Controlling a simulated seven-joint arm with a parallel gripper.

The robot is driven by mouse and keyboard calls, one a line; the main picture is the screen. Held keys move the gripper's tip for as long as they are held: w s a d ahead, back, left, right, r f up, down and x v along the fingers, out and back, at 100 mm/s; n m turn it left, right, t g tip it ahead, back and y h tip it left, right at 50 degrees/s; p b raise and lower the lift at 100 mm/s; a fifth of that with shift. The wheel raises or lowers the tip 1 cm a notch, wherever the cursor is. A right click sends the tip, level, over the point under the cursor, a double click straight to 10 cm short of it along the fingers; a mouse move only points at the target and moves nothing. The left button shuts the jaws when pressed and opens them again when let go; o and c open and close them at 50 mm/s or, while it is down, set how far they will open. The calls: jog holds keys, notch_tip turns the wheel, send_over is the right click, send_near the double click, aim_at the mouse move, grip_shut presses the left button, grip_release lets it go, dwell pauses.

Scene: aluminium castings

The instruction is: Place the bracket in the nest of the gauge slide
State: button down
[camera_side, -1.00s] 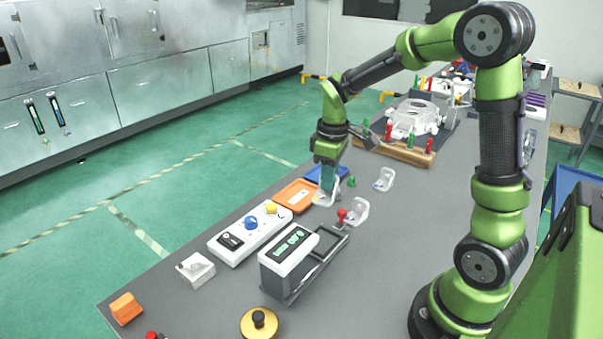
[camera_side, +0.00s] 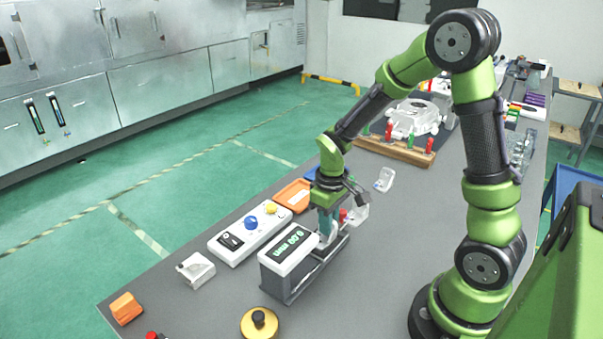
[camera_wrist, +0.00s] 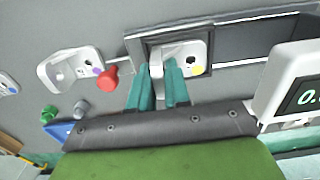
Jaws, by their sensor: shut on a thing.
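My gripper (camera_side: 327,236) is at the gauge, with its teal fingers pointing down. In the wrist view its fingertips (camera_wrist: 160,74) are shut on the upright wall of a white bracket (camera_wrist: 188,55). The bracket's flat part has a hole and a yellow dot. It shows inside the outline of the dark square nest (camera_wrist: 133,50) of the gauge slide (camera_wrist: 232,42). Whether it rests on the nest floor or is just above it, I cannot tell. In the side view my fingers mostly hide the bracket and nest. The gauge display (camera_side: 289,248) appears to read 0.00 mm.
Another white bracket (camera_wrist: 70,70) with a purple dot stands beside a red knob (camera_wrist: 107,77), close to the nest. A further bracket (camera_side: 384,179) lies farther back. The orange tray (camera_side: 294,194) and a control box (camera_side: 249,232) are to the left. The front right table is clear.

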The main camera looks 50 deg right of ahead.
jog(key=shift+f, duration=0.15)
jog(key=c, duration=1.1)
grip_release()
notch_tip(320, 180, up, 11)
jog(key=s+a+r+m+t+y, duration=0.2)
jog(key=s+a+r+m+t, duration=0.2)
jog(key=s+a+r+t, duration=0.3)
jog(key=shift+s+a+r, duration=0.9)
jog(key=shift+s+r, duration=0.05)
jog(key=shift+r, duration=0.35)
